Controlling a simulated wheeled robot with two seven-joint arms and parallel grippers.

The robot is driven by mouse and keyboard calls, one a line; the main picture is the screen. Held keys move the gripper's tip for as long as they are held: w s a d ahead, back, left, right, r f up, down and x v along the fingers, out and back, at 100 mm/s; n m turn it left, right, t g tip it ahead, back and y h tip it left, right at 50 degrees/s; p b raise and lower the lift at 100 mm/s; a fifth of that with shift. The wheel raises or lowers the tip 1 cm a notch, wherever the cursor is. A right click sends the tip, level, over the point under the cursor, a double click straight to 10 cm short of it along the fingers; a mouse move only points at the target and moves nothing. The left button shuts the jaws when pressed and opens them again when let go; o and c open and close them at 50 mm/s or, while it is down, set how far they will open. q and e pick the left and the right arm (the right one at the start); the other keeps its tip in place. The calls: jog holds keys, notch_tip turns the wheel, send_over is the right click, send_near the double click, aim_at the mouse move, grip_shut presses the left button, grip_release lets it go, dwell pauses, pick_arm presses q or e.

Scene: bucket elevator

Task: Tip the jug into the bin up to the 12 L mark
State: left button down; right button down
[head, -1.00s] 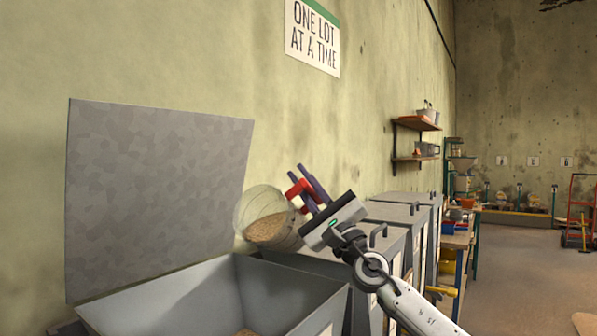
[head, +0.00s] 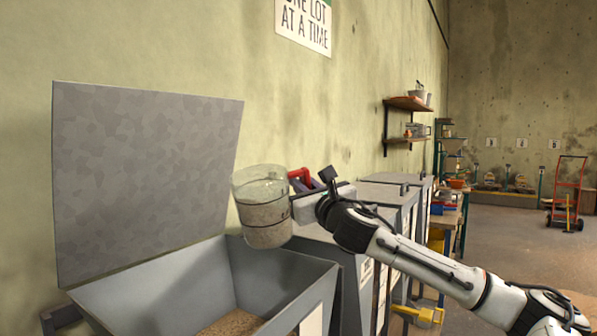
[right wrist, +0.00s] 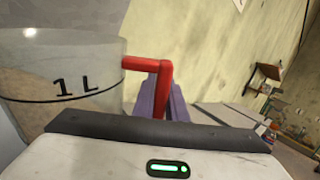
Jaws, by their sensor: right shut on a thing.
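A clear jug (head: 264,207) with a red handle (head: 302,178) holds grain to about its upper part. It is close to upright above the right rim of the open bin. My right gripper (head: 308,184) is shut on the red handle. In the right wrist view the jug (right wrist: 62,85) shows a "1 L" line, and the handle (right wrist: 165,90) is between the purple fingers (right wrist: 158,98). The grey bin (head: 285,270) has its lid (head: 145,180) raised, with some grain (head: 232,323) low inside. No 12 L mark is readable. My left gripper is out of view.
Closed grey bins (head: 385,200) stand in a row to the right of the open bin, along the wall. Shelves (head: 408,104) hang above them. A yellow scoop-like thing (head: 418,314) is low beside the bins. Open floor lies farther right, with a red hand truck (head: 567,195).

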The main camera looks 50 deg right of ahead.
jog(key=shift+d+r+m+g+y, duration=0.1)
jog(key=shift+r+m+g+y, duration=0.1)
jog(key=shift+m+g, duration=0.4)
jog(key=shift+r+m+g+y, duration=0.2)
jog(key=shift+m+g, duration=0.2)
jog(key=shift+m, duration=0.3)
